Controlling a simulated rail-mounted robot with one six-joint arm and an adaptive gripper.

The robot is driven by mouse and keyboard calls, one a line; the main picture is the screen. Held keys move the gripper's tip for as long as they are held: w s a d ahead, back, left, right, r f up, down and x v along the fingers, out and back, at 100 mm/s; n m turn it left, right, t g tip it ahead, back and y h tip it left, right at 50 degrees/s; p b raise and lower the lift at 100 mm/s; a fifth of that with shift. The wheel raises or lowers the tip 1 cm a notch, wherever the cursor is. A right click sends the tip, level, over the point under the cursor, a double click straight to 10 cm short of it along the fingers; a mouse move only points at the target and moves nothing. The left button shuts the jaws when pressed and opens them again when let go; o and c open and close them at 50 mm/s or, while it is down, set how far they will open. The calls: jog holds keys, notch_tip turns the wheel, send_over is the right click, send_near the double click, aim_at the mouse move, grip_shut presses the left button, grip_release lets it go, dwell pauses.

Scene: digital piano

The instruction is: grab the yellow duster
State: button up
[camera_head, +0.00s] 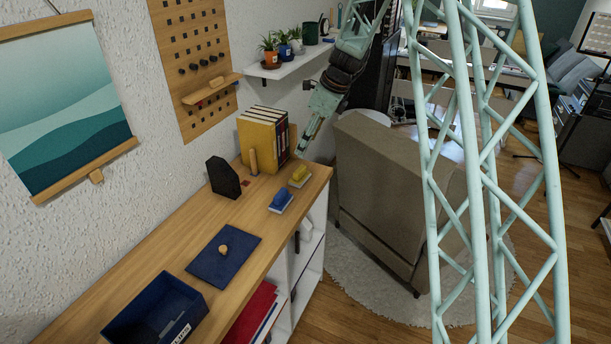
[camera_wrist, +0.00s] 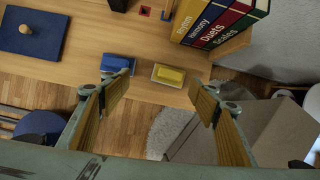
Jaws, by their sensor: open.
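The yellow duster (camera_head: 300,174) lies on the wooden cabinet top near its far right end. In the wrist view the yellow duster (camera_wrist: 168,75) lies just beyond the gap between my fingers, with its long side running left to right. A blue duster (camera_head: 281,200) lies beside it, nearer the head camera; it also shows in the wrist view (camera_wrist: 117,65), left of the yellow one. My gripper (camera_head: 306,148) hangs above and behind the dusters, by the cabinet's end. Its fingers (camera_wrist: 161,92) are spread wide with nothing between them.
Music books (camera_head: 262,138) stand upright behind the dusters, with a dark wedge-shaped block (camera_head: 223,177) to their left. A blue lid (camera_head: 224,257) and blue box (camera_head: 157,314) occupy the near cabinet top. A beige upright panel-like piece (camera_head: 393,190) stands right of the cabinet.

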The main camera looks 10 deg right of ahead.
jog(key=shift+m, duration=0.9)
jog(key=w+f, duration=0.1)
jog(key=d+f, duration=0.1)
jog(key=w+d+f, duration=0.1)
jog(key=shift+w+d+f, duration=0.25)
jog(key=shift+w+f, duration=0.05)
jog(key=shift+f, duration=0.15)
send_near(300, 169)
jog(key=shift+b+x, duration=0.45)
jog(key=shift+x, duration=2.05)
jog(key=shift+a, duration=0.1)
jog(key=shift+b+x, duration=0.45)
jog(key=shift+x, duration=2.15)
jog(key=c, duration=1)
